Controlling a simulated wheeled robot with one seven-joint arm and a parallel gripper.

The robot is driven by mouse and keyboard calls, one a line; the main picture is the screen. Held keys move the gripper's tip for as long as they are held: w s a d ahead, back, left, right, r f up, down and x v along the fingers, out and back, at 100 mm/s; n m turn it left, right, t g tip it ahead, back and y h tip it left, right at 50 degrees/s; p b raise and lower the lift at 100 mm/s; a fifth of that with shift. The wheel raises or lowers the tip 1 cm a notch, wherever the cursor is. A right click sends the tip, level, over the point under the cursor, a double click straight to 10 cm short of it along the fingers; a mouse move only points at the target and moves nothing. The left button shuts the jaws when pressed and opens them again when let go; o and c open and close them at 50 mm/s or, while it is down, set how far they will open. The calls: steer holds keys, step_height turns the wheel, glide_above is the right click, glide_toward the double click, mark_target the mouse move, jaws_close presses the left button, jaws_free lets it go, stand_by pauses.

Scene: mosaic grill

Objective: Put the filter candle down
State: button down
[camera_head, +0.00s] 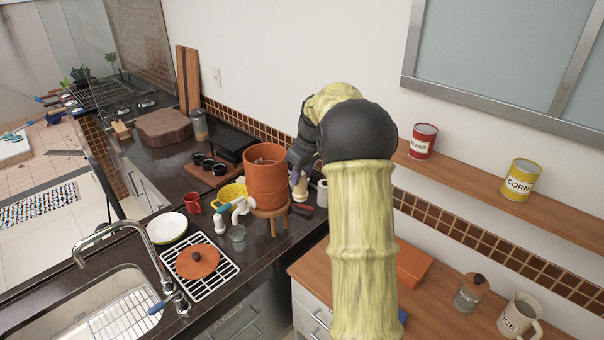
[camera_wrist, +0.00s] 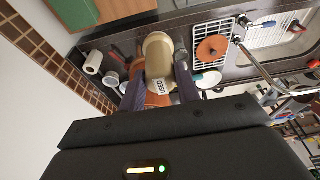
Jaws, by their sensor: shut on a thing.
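The filter candle (camera_wrist: 159,62) is a beige, dome-ended cylinder with dark lettering that seems to read "USED". It sits between the two fingers of my gripper (camera_wrist: 160,84) in the wrist view, and the gripper is shut on it. In the head view my gripper (camera_head: 297,163) is just right of the clay water filter, and the pale candle (camera_head: 300,187) shows below it. The candle appears raised above the dark counter; its exact clearance cannot be told. The terracotta filter pot (camera_head: 266,185) stands open-topped on a small wooden stool (camera_head: 270,214).
A white cylinder (camera_head: 322,192) and a small red-and-dark item (camera_head: 304,210) lie close right of the stool. A glass (camera_head: 237,237), a yellow colander (camera_head: 231,195) and a terracotta lid (camera_head: 197,261) on a white rack (camera_head: 217,282) are left. The sink (camera_head: 95,310) is at front left.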

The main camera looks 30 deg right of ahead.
steer(key=a+f+m+b, duration=0.1)
steer(key=a+f+b, duration=0.25)
steer(key=f, duration=0.85)
steer(key=a+f+m+b, duration=0.15)
steer(key=a+f, duration=0.35)
steer(key=f, duration=0.6)
steer(key=s+a+f+b, duration=0.3)
steer(key=s+f, duration=0.3)
steer(key=f, duration=0.4)
steer(key=s+a+f+m+h+b, duration=0.1)
steer(key=s+a+f+b, duration=0.2)
steer(key=s+a+f, duration=0.3)
step_height(320, 180, down, 5)
steer(key=shift+s+a+f+b, duration=0.15)
steer(key=shift+s+a+b, duration=0.05)
steer(key=shift+b, duration=0.2)
steer(key=shift+m, duration=0.25)
